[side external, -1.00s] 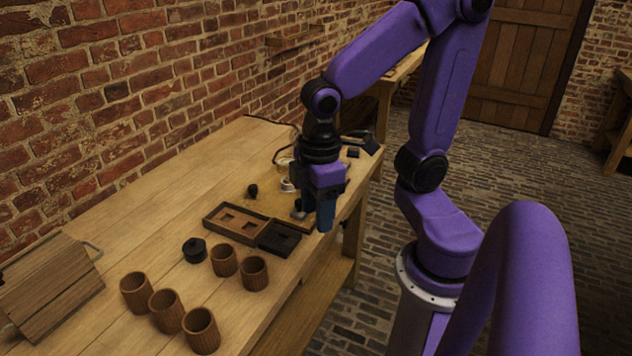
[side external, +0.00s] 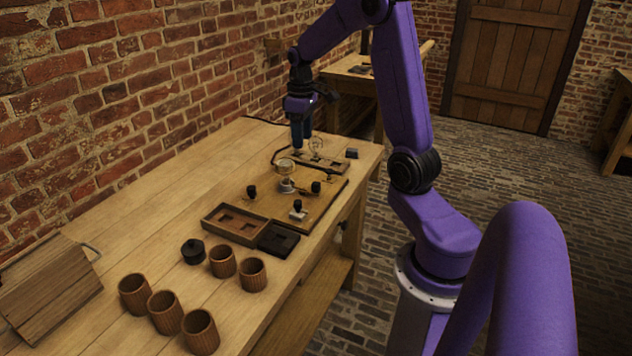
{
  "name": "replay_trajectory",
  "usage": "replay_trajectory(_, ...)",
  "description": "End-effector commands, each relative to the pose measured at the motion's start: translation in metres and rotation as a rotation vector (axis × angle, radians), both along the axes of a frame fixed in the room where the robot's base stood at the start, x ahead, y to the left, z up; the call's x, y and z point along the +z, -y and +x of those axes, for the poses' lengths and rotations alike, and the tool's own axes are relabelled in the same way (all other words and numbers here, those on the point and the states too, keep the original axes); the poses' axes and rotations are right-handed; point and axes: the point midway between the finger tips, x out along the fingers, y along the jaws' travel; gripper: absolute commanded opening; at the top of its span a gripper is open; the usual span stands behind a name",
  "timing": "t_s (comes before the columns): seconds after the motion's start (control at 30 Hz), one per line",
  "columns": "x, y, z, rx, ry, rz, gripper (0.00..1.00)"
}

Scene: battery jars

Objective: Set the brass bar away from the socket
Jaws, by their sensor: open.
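My gripper (side external: 301,140), with blue fingers pointing down, is above the far end of the bench, behind the wooden board (side external: 258,193). It is open, and I see nothing held between the fingers. A pale round fitting (side external: 286,186) stands on the board with a brass-coloured round top (side external: 285,165); it may be the socket, but I cannot tell for sure. A small dark-knobbed piece with a pale base (side external: 298,211) is near the board's front edge. I cannot pick out the brass bar with certainty at this size.
Two more dark knobs (side external: 252,191) (side external: 316,187) are on the board. A shallow tray (side external: 236,239), a dark block (side external: 278,239), a black lidded pot (side external: 193,251) and several wooden jars (side external: 223,261) stand nearer. A glass bulb (side external: 316,145) is by the far tray (side external: 331,167).

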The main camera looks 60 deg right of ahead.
Motion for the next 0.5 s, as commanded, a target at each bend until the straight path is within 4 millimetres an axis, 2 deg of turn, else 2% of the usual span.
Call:
replay_trajectory(0.03, -0.002, 0.017, -0.002, -0.036, -0.001, 0.001, 0.51)
replay_trajectory(0.1, -0.004, 0.035, -0.006, -0.067, -0.002, 0.001, 0.51)
replay_trajectory(0.2, -0.006, 0.05, -0.01, -0.096, -0.003, 0.002, 0.51)
replay_trajectory(0.37, -0.012, 0.058, -0.012, -0.108, -0.004, 0.002, 0.51)
replay_trajectory(0.5, -0.028, 0.057, -0.012, -0.108, -0.005, 0.003, 0.51)
